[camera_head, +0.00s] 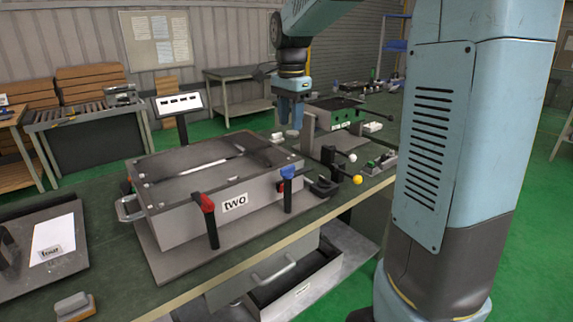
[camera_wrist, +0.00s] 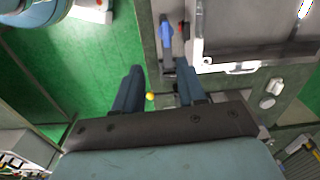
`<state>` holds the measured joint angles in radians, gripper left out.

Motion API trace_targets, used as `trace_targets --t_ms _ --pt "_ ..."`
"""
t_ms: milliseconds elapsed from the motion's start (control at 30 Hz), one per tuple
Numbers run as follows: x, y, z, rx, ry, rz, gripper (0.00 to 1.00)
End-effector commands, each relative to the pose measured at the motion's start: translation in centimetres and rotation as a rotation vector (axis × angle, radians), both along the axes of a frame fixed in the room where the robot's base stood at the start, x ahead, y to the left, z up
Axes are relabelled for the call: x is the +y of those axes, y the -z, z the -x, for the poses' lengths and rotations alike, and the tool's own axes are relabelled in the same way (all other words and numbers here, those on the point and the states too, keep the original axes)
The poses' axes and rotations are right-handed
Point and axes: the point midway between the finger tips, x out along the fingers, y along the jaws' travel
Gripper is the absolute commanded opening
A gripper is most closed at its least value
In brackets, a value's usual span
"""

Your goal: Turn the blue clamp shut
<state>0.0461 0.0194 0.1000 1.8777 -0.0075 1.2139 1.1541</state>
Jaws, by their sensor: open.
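The blue clamp (camera_head: 288,173) is on the front right corner of the grey box (camera_head: 168,213) labelled "two". Its blue handle sits on top of a dark post. It also shows in the wrist view (camera_wrist: 167,40), near the top middle, beside the box's edge. My gripper (camera_head: 290,128) hangs fingers-down above and behind the clamp in the head view. In the wrist view my gripper (camera_wrist: 159,66) has its two fingers apart with nothing between them. The clamp lies beyond the fingertips there, not touching them. A red clamp (camera_head: 207,203) is on the box's front, left of the label.
Levers with a yellow knob (camera_head: 356,180) and a white knob (camera_head: 352,157) stand right of the box. An open drawer (camera_head: 295,275) is below the table edge.

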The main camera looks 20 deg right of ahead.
Motion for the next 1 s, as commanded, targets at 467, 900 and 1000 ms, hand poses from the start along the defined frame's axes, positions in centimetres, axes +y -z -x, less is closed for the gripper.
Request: trace_targets --t_ms 467,900,1000 --pt "0.2 3.2 -1.8 0.034 0.077 -0.005 0.4" --pt "0.1 10.8 -1.8 0.034 0.076 -0.004 0.4" --pt "0.2 12.3 -1.8 0.034 0.075 -0.004 0.4"
